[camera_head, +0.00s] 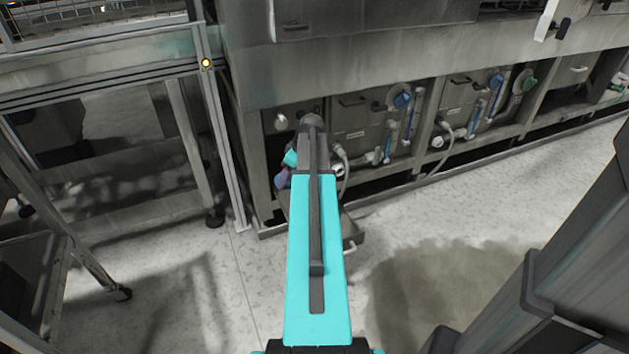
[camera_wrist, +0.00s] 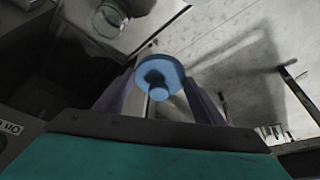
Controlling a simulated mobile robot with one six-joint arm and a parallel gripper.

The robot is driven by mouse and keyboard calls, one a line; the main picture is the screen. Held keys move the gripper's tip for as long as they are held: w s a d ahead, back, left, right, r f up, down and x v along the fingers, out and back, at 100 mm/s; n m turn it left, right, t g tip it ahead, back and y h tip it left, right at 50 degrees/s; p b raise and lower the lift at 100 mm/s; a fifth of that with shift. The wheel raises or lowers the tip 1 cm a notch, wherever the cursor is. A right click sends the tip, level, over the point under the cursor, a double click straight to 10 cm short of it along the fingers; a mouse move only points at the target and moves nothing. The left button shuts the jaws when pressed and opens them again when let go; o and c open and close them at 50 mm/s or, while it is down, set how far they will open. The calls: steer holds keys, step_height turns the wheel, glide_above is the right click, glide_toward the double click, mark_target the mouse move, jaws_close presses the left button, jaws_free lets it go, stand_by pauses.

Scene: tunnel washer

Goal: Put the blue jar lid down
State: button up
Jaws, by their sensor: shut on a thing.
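The blue jar lid (camera_wrist: 160,70) is in the middle of the wrist view, round with a knob-like part facing the camera. My gripper (camera_wrist: 160,88) is shut on it, with one purple-grey finger on each side. In the head view my gripper (camera_head: 283,178) is mostly behind my turquoise arm, low in front of the washer, and the lid is hidden there. A round clear glass thing, perhaps a jar (camera_wrist: 104,20), shows at the upper left of the wrist view, apart from the lid.
The washer's lower front (camera_head: 370,120) has valves, hoses and handles close by. An open drawer or tray (camera_head: 352,232) juts out beside my arm. A metal frame (camera_head: 205,150) stands at left. Pale floor (camera_head: 470,215) is clear at right, with a dark patch.

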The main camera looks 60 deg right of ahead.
steer(key=w+a+r, duration=0.5)
steer(key=w+a, duration=0.5)
steer(key=a, duration=0.3)
steer(key=w+a+r, duration=0.5)
steer(key=w+a, duration=0.5)
steer(key=a, duration=0.2)
steer(key=w+a+r, duration=0.2)
steer(key=a+r, duration=0.1)
steer(key=a, duration=0.7)
steer(key=w+a+r, duration=0.2)
steer(key=a+r, duration=0.1)
steer(key=a, duration=0.8)
steer(key=w+a+r, duration=0.2)
steer(key=a+r, duration=0.1)
steer(key=a, duration=0.7)
steer(key=shift+a+r+m, duration=0.15)
steer(key=shift+r+m, duration=0.15)
steer(key=shift+m, duration=0.1)
